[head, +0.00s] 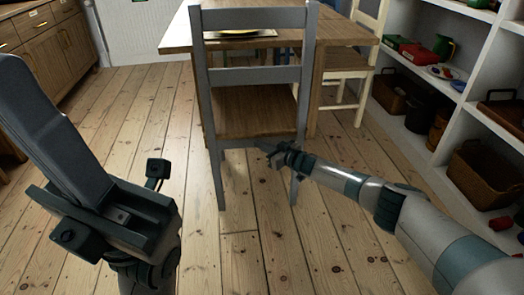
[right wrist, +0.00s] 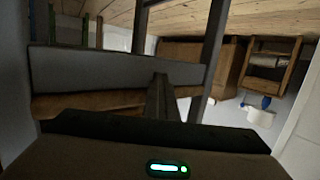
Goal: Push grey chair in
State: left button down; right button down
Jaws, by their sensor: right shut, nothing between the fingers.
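The grey chair (head: 254,76) stands upright with its back to me. Its wooden seat (head: 254,112) faces the wooden table (head: 178,40) and its front part lies under or close to the tabletop edge. My right gripper (head: 265,147) is shut and empty, at the chair's rear rail just below the seat, near the right rear leg. In the right wrist view, the fingers (right wrist: 159,88) point at the grey rail (right wrist: 105,70); I cannot tell whether they touch it. My left gripper (head: 75,190) looms dark and close at the left, away from the chair; its jaw opening is unclear.
A cream chair (head: 347,60) stands at the table's right side. White shelves (head: 440,90) with baskets line the right wall. A wooden cabinet (head: 50,45) stands back left. A tray (head: 240,35) with something yellow lies on the table. Floorboards left of the chair are clear.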

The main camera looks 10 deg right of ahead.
aim_at(261, 139)
jog(key=shift+w+d+r+b, duration=0.1)
jog(key=shift+w+d+b, duration=0.05)
jog(key=shift+w+b, duration=0.8)
jog(key=shift+w+d+b, duration=0.15)
jog(key=shift+w+b, duration=0.6)
jog(key=shift+b, duration=0.3)
jog(key=s+p, duration=0.3)
jog(key=p, duration=0.1)
jog(key=shift+a, duration=0.2)
jog(key=shift+s+p, duration=0.1)
jog(key=shift+p, duration=0.25)
